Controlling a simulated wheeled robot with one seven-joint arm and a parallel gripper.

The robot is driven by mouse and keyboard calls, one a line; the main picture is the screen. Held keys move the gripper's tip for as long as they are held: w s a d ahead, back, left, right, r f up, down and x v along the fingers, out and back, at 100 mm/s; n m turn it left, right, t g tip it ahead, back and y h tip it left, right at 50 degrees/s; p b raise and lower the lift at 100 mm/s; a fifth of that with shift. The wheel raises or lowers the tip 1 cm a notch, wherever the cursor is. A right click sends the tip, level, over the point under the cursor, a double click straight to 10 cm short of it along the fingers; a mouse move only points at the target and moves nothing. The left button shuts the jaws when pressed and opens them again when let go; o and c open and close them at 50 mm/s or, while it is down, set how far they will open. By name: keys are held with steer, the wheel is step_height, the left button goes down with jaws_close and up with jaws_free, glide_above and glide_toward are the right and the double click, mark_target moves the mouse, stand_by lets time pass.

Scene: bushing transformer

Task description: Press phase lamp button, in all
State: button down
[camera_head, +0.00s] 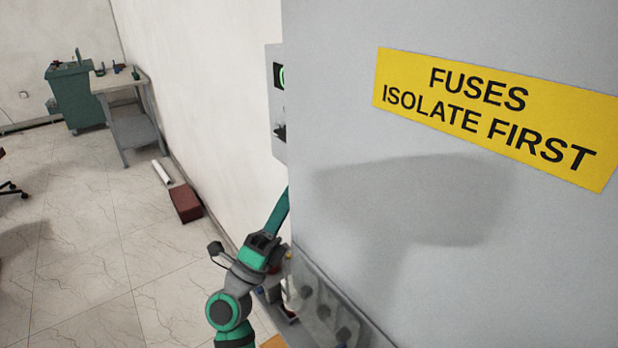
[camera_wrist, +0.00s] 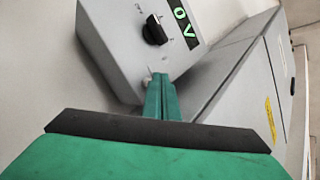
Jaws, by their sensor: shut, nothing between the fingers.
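A grey control box (camera_wrist: 115,45) with a green-lit display (camera_wrist: 184,22) and a black knob (camera_wrist: 154,32) fills the upper part of the wrist view. My gripper (camera_wrist: 160,80) is shut and empty, with its green fingertips at the lower edge of the box face. A small pale round part (camera_wrist: 149,74) sits right at the fingertips. I cannot tell whether they touch it or whether it is the phase lamp button. In the head view, the box edge (camera_head: 279,130) shows past the cabinet, and the cabinet hides my fingertips.
A large grey cabinet (camera_head: 420,270) with a yellow "FUSES ISOLATE FIRST" label (camera_head: 490,112) takes up the right of the head view. Grey fittings (camera_head: 322,308) stick out low beside my arm. A workbench (camera_head: 118,80), a green cabinet (camera_head: 76,95) and a dark red box (camera_head: 186,203) stand farther back.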

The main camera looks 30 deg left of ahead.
steer(key=shift+s, duration=0.1)
steer(key=s, duration=0.1)
steer(key=s+a, duration=0.1)
steer(key=s, duration=0.1)
steer(key=s+a, duration=0.1)
steer(key=shift+s, duration=0.25)
stand_by(0.3)
steer(key=shift+w, duration=0.1)
stand_by(0.6)
